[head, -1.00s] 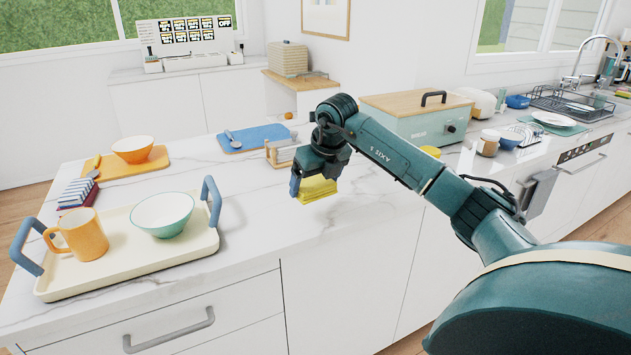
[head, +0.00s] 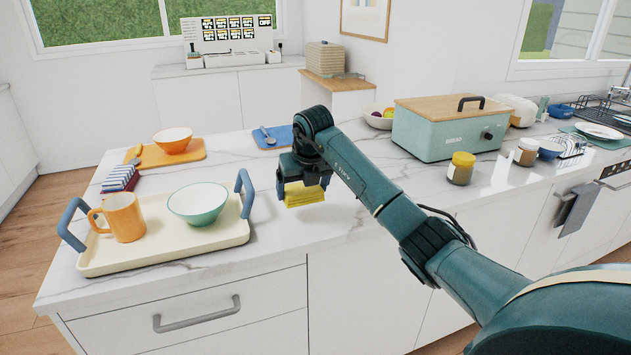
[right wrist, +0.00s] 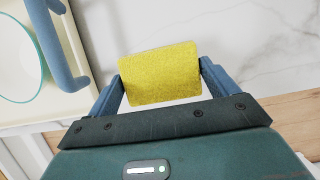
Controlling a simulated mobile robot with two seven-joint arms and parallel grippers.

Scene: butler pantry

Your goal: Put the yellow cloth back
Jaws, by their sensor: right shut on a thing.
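The yellow cloth (head: 304,196) is a small folded yellow block in the head view. My right gripper (head: 303,188) is shut on it and holds it over the white marble counter, just right of the cream tray. In the right wrist view the cloth (right wrist: 161,73) sits between the two blue fingers of the right gripper (right wrist: 162,85), with bare marble behind it. Whether the cloth touches the counter is hard to tell. My left gripper is in neither view.
The cream tray (head: 185,259) with blue handles holds an orange mug (head: 124,218) and a white-and-teal bowl (head: 198,204). Behind are an orange board (head: 190,155) with a bowl, a stack of striped cloths (head: 120,179) and a blue board (head: 262,143). A yellow-lidded jar (head: 461,168) stands right.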

